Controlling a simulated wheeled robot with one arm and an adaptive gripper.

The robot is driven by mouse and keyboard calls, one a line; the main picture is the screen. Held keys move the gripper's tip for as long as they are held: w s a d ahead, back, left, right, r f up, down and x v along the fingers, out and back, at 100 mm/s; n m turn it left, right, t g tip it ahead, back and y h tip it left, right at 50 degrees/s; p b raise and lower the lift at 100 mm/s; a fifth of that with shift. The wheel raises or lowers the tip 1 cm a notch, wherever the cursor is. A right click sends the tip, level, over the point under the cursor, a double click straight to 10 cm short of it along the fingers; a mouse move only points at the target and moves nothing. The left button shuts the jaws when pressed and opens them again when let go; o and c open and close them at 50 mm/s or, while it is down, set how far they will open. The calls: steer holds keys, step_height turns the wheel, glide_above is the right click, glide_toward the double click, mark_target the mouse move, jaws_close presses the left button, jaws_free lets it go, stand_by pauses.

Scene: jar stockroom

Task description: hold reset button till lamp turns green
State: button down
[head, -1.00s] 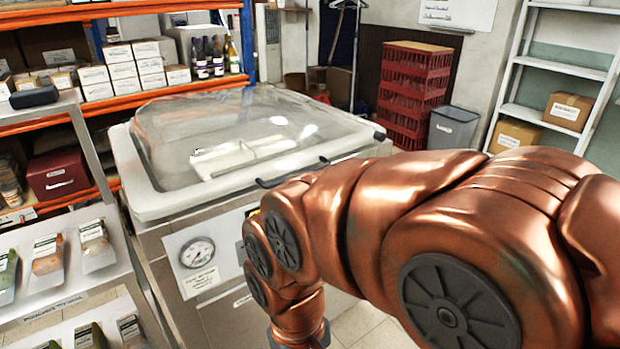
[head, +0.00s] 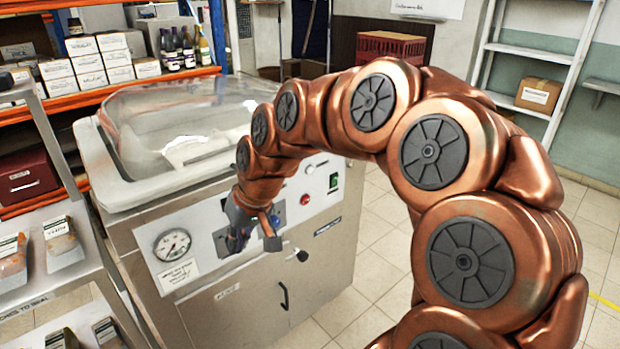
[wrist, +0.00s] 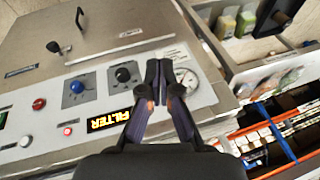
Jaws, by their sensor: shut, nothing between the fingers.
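The control panel (head: 225,230) is on the front of a steel machine. In the wrist view a small red lamp (wrist: 68,131) is lit beside a display (wrist: 108,118) reading "FILTER". A round white button (wrist: 25,141) sits beyond the lamp; no reset label is readable. A red knob or button (wrist: 39,104) is also on the panel, and shows in the head view (head: 305,199). My gripper (wrist: 159,66) is shut and empty, in front of the panel between the black knob (wrist: 123,74) and the gauge (wrist: 185,80), away from the lamp and white button.
A blue knob (wrist: 77,87) and a green switch (head: 333,181) are also on the panel. A black knob (head: 300,255) sticks out below it. The clear lid (head: 190,110) is above. A shelf with packets (head: 60,240) stands left; the floor at right is free.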

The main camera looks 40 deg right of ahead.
mark_target(310, 170)
steer(key=w+d+f+m+t+h+b, duration=0.1)
steer(key=w+d+f+m+t+b, duration=0.3)
steer(key=d, duration=0.9)
steer(key=w+d+f+m+t+h+p, duration=0.1)
steer(key=w+d, duration=0.5)
steer(key=d, duration=0.7)
steer(key=s+d+f+m+h+b, duration=0.1)
steer(key=s+d+f+m, duration=0.1)
steer(key=d, duration=0.9)
steer(key=shift+d+f+m+h, duration=0.3)
steer(key=shift+d+f+h, duration=0.1)
steer(key=shift+f, duration=0.05)
steer(key=shift+w, duration=0.1)
steer(key=w+p, duration=0.2)
steer(key=w, duration=0.6)
steer(key=shift+w+p, duration=0.35)
steer(key=shift+w, duration=0.05)
